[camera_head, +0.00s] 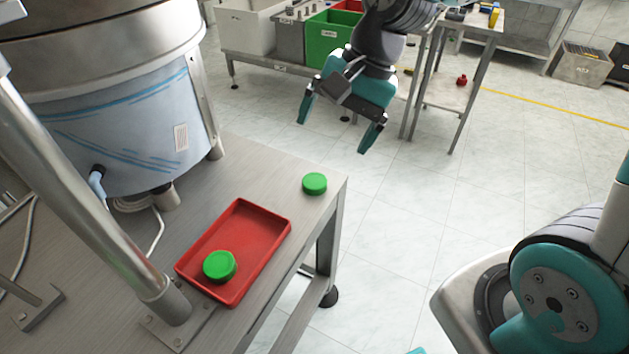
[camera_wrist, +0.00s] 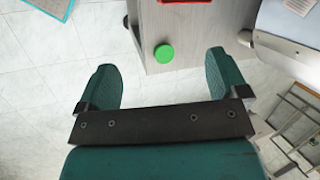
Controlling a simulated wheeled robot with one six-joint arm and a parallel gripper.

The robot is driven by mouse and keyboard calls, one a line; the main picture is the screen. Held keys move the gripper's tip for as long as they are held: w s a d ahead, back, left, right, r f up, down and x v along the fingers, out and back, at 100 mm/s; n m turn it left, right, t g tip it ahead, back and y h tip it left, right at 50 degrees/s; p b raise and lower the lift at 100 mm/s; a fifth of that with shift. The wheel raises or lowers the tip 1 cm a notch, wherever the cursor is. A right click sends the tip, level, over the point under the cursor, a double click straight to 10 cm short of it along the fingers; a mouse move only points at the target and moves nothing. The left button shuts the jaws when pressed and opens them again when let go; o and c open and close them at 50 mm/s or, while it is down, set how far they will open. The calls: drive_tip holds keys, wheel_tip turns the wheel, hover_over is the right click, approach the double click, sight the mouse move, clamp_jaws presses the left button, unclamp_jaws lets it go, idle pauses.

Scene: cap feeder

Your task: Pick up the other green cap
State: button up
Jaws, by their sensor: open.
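One green cap (camera_head: 315,184) lies on the bare metal tabletop near its right corner; it also shows in the wrist view (camera_wrist: 164,53), just beyond the fingertips and between them. A second green cap (camera_head: 219,266) lies in the red tray (camera_head: 262,222), near the tray's front left end. My gripper (camera_head: 339,135) is open and empty, in the air above and beyond the table's corner. In the wrist view its two teal fingers (camera_wrist: 163,80) are spread wide. Only an edge of a red thing shows at the top of that view.
The metal table (camera_head: 270,165) has free surface around the loose cap. A large round feeder bowl (camera_head: 120,110) and a slanted metal post (camera_head: 85,180) stand at the left. A bench with a green bin (camera_head: 328,42) stands behind my gripper. Open tiled floor lies right of the table.

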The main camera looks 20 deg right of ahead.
drive_tip(key=w+d+f+m, duration=0.75)
drive_tip(key=w+m, duration=0.25)
drive_tip(key=m, duration=0.3)
hover_over(315, 180)
drive_tip(key=s+d, duration=0.1)
drive_tip(key=d, duration=0.1)
drive_tip(key=shift+m+t, duration=0.3)
drive_tip(key=f, duration=1)
drive_tip(key=shift+d+f, duration=0.2)
drive_tip(key=shift+f, duration=0.15)
drive_tip(key=shift+x, duration=2.9)
drive_tip(key=shift+w+d, duration=0.1)
drive_tip(key=shift+w, duration=0.05)
drive_tip(key=c, duration=1)
